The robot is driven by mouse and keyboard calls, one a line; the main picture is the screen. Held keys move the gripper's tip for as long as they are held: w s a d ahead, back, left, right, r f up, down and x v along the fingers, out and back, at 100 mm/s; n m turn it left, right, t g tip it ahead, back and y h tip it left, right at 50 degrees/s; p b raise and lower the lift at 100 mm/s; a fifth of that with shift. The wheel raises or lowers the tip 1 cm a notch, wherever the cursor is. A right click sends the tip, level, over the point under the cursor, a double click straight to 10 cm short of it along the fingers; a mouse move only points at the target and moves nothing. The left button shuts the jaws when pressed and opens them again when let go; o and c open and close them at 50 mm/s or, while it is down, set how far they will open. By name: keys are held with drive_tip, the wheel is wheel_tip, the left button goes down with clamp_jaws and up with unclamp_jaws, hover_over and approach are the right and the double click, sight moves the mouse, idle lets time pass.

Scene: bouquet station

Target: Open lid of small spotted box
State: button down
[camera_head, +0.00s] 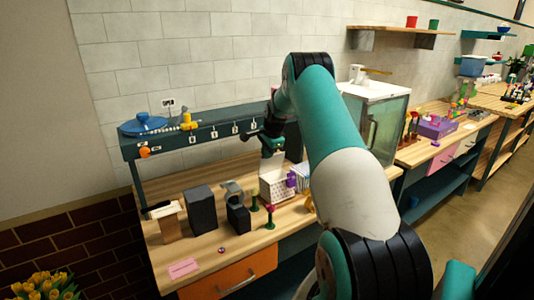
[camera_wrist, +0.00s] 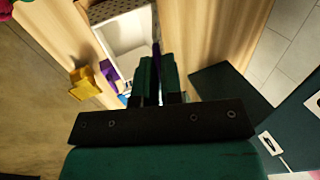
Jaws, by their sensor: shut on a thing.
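The small spotted box (camera_head: 273,189) stands on the wooden workbench, pale with dark spots and a purple piece (camera_head: 291,180) on its side. The wrist view shows the box (camera_wrist: 112,10) from above with its white inside exposed. Its lid (camera_head: 268,168) stands up at the back edge. My gripper (camera_head: 270,153) is above the back of the box. In the wrist view my gripper (camera_wrist: 158,62) is shut on a thin edge beside the box opening, which appears to be the lid; the fingers hide most of it.
Dark grey blocks (camera_head: 201,209) and green-stemmed pieces (camera_head: 270,215) stand left and front of the box. A yellow object (camera_wrist: 85,82) lies close by. A glass-sided tank (camera_head: 372,120) stands to the right.

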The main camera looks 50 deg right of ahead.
drive_tip(key=c, duration=1.3)
unclamp_jaws()
drive_tip(key=shift+o, duration=0.2)
drive_tip(key=shift+r, duration=0.1)
drive_tip(key=b+v, duration=0.5)
drive_tip(key=v, duration=1.2)
drive_tip(key=shift+r, duration=0.15)
drive_tip(key=shift+s, duration=0.1)
